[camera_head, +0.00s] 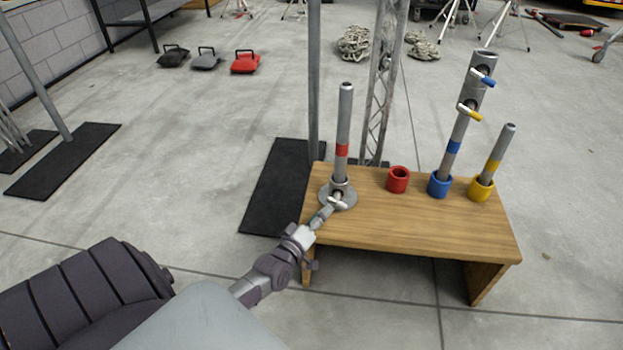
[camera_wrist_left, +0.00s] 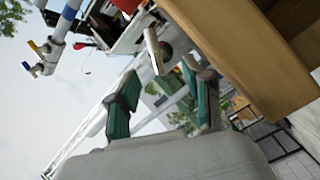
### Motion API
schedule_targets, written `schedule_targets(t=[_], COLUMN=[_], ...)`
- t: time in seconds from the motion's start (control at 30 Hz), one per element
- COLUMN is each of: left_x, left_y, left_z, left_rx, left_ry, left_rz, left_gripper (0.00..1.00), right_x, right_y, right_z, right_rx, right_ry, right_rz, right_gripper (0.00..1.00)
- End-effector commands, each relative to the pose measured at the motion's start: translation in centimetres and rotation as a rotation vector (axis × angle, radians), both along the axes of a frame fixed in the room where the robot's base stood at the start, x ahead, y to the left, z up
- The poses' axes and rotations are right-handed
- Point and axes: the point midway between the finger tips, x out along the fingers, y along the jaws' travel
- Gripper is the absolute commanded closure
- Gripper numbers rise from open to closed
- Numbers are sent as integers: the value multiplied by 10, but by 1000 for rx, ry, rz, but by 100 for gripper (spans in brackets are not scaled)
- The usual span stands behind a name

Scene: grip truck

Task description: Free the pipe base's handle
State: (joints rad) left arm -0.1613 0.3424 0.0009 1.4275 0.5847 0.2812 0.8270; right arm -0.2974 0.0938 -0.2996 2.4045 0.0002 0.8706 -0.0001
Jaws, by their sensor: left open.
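The grey pipe base (camera_head: 348,194) stands at the left end of the wooden table, with an upright grey pipe with a red band (camera_head: 343,135) in it. A short whitish handle (camera_head: 338,203) sits low on the base's near side. My left gripper (camera_head: 327,212) reaches in from the lower left, right at the handle. In the left wrist view, its green-padded fingers (camera_wrist_left: 160,70) are apart, and the pale handle (camera_wrist_left: 153,50) shows between their tips. I cannot tell whether either finger touches it. My right gripper is not in view.
The wooden table (camera_head: 420,228) also bears a red ring socket (camera_head: 398,180), a blue socket (camera_head: 439,185) with a tall pipe with valves, and a yellow socket (camera_head: 481,189) with a shorter pipe. A metal truss (camera_head: 381,80) stands behind.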

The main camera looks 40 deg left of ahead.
Motion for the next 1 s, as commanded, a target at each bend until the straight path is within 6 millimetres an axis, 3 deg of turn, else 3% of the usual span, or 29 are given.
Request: schedule_targets(t=[0.1, 0.33, 1.0], left_x=[-26, -51, -53], left_y=[-3, -6, -8], left_z=[0, 1, 4], left_rx=[0, 1, 6], left_ry=[2, 0, -7], left_rz=[0, 1, -3], left_gripper=[49, 49, 49], right_x=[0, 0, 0], right_y=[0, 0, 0], right_z=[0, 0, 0], right_rx=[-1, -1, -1], right_ry=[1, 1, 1], right_rz=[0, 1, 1], right_gripper=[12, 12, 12])
